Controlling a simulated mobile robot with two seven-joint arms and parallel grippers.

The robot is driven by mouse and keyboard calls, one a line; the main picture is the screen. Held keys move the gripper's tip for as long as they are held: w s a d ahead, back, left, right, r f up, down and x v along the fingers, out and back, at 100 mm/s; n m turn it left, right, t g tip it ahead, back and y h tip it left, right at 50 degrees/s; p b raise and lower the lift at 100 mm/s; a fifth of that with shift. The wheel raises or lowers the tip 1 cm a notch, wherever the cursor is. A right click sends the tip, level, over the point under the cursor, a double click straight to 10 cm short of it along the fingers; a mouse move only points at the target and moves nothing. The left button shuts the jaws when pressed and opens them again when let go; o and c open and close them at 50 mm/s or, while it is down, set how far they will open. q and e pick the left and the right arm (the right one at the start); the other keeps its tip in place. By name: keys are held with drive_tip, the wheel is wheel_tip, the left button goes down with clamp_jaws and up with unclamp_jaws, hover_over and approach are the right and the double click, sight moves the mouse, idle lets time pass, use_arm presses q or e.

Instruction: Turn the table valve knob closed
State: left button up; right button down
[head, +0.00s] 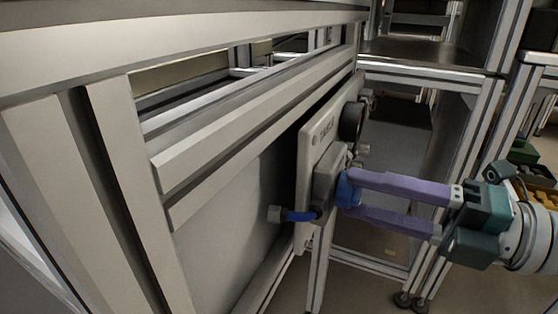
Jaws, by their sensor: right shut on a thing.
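The valve knob (346,189) is blue and sits on the front of a grey valve block (326,183). The block is fixed to a pale upright panel (314,150) with dark lettering, on the side of the metal frame. My right gripper (352,197) reaches in from the right with two long purple fingers. Its fingertips are shut on the blue knob, one above and one below, and cover part of it. The knob's exact turn angle cannot be told. My left gripper is not in view.
A round black gauge (352,121) sits on the panel above the knob. A short blue hose (299,216) with a grey end fitting sticks out left of the block. Metal frame posts and a lower shelf stand behind. Yellow bins (541,181) are at the far right.

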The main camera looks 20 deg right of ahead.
idle(0.5)
drive_tip(key=shift+c, duration=1.5)
unclamp_jaws()
drive_tip(key=v, duration=1)
drive_tip(key=shift+p, duration=0.3)
